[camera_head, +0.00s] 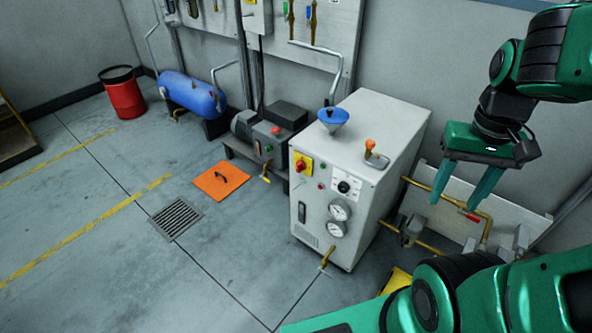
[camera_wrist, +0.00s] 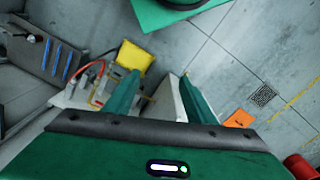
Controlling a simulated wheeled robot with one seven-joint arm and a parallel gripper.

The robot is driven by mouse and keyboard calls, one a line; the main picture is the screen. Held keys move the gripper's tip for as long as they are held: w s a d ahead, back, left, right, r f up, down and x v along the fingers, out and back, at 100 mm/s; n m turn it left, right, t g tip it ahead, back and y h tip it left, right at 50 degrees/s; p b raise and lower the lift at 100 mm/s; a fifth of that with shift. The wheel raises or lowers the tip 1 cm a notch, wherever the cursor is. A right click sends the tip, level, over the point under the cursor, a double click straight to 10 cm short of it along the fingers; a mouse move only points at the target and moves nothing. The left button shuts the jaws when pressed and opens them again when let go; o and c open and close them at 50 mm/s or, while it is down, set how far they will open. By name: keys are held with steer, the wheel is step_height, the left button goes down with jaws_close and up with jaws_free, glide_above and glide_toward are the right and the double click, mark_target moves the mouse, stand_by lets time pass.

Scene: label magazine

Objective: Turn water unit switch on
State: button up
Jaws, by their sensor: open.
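The water unit looks to be the white cabinet (camera_head: 345,160) standing on the floor in the middle of the head view. Its front carries a red rotary switch on a yellow plate (camera_head: 301,164), a black dial (camera_head: 344,187) and two round gauges (camera_head: 338,211). Which way the red switch is set is too small to tell. My gripper (camera_head: 458,200) is open and empty, in the air to the right of the cabinet, apart from the switch. In the wrist view the open fingers (camera_wrist: 158,90) point down, with part of the cabinet (camera_wrist: 168,100) between them.
Brass pipes (camera_head: 450,200) run along the wall at right. A motor unit (camera_head: 265,140), blue tank (camera_head: 192,94) and red bin (camera_head: 123,95) stand to the left. Floor before the cabinet is mostly clear.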

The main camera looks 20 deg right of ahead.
steer(key=w+f+n+g+h, duration=0.1)
steer(key=w+f+n+h, duration=0.3)
steer(key=w, duration=0.8)
steer(key=w+f+n+g+h, duration=0.2)
steer(key=w+f+n, duration=0.4)
steer(key=w, duration=0.7)
steer(key=n+t+h, duration=0.9)
steer(key=n+t, duration=0.5)
steer(key=n, duration=0.7)
glide_toward(297, 168)
steer(key=x, duration=0.9)
steer(key=shift+w+d+f, duration=0.1)
steer(key=shift+w+d, duration=0.05)
steer(key=shift+d, duration=0.05)
steer(key=c, duration=1)
